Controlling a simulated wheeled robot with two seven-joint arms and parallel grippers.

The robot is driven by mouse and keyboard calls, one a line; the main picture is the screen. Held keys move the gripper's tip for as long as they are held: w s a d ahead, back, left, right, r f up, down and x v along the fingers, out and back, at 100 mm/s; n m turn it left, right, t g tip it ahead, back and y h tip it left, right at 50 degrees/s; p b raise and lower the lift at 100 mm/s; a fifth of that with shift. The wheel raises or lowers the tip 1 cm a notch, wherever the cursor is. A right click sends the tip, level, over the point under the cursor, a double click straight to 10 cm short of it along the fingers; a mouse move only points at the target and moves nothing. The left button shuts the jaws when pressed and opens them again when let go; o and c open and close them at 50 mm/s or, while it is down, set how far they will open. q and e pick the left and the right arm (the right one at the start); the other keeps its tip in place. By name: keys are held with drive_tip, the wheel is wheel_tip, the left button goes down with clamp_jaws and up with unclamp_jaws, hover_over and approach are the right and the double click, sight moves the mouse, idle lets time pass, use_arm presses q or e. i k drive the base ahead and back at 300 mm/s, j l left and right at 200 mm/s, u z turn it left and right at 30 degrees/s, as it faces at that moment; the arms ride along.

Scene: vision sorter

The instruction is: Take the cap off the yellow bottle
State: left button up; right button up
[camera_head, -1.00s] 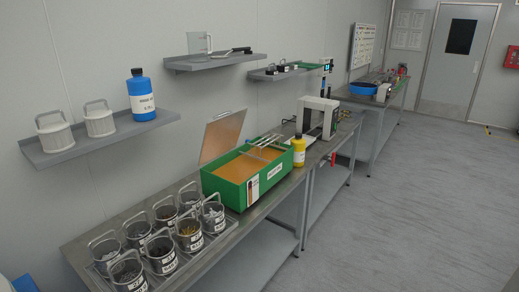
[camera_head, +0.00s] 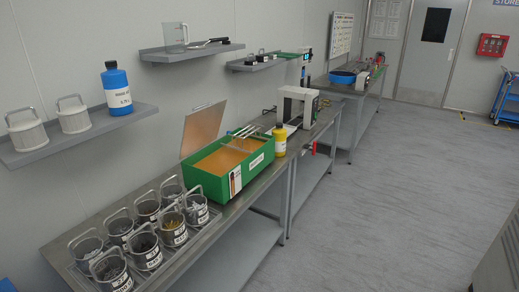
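The yellow bottle (camera_head: 280,140) stands upright on the metal bench, just right of the green box's far end. A small dark cap (camera_head: 280,126) appears to sit on its top, though it is too small to see clearly. Neither of my grippers shows in the head view, so I cannot see whether they are open or shut. The bottle is some way off from my viewpoint.
A green box (camera_head: 240,180) with orange content and a raised lid (camera_head: 203,132) stands left of the bottle. Several metal baskets fill the bench's near end. A blue bottle (camera_head: 117,88) is on the wall shelf. A blue cart (camera_head: 508,97) stands right. The floor (camera_head: 390,190) is clear.

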sight(280, 134)
drive_tip(key=i+l+z, duration=0.3)
drive_tip(key=i+l, duration=0.15)
drive_tip(key=i, duration=0.3)
drive_tip(key=i+l+z, duration=0.3)
drive_tip(key=i, duration=0.5)
drive_tip(key=i+z, duration=0.3)
drive_tip(key=i, duration=0.5)
drive_tip(key=i+u, duration=0.35)
drive_tip(key=i+l+u, duration=0.2)
drive_tip(key=i+u, duration=0.15)
drive_tip(key=i+l+u, duration=0.2)
drive_tip(key=u, duration=0.15)
drive_tip(key=i, duration=0.1)
